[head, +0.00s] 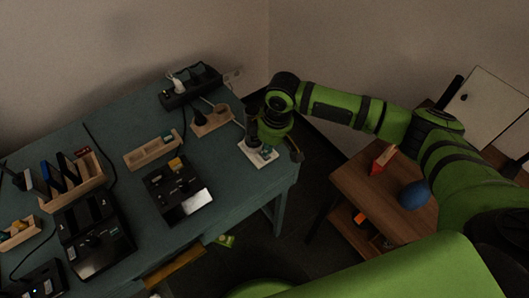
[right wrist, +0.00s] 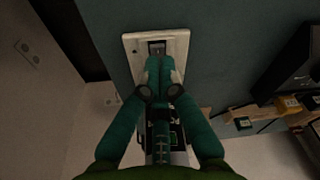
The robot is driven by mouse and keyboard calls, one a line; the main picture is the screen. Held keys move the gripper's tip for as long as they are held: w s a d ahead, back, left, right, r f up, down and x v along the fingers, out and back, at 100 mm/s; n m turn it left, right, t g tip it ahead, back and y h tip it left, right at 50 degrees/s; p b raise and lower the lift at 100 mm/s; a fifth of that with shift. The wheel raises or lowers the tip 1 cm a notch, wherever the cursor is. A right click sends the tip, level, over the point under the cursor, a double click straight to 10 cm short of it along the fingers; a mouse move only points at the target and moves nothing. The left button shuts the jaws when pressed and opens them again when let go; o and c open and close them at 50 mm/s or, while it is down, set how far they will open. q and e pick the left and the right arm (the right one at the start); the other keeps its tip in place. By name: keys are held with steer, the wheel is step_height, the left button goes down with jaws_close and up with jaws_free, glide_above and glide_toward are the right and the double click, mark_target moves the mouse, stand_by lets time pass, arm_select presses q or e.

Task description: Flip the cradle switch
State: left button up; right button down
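A pale plate (head: 246,147) lies near the right end of the teal table. In the right wrist view it shows as a whitish block (right wrist: 133,43) with a small dark rectangular part (right wrist: 157,46), which looks like the switch. My right gripper (head: 273,141) is over this plate and hides part of it. In the right wrist view its two teal fingers (right wrist: 160,64) are together, with their tips just beside the dark part. I see nothing between them, and cannot tell whether they touch the switch. My left gripper is not in view.
The teal table (head: 225,175) also holds a black power strip (head: 190,87), a wooden tray (head: 153,152), a black control box (head: 180,192) and a wooden rack (head: 75,180). A brown side table (head: 350,182) with a blue ball (head: 414,195) stands to the right.

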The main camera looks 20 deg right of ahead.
steer(key=shift+f, duration=0.9)
steer(key=shift+r, duration=0.1)
step_height(320, 180, up, 7)
steer(key=p, duration=0.8)
stand_by(0.4)
stand_by(0.3)
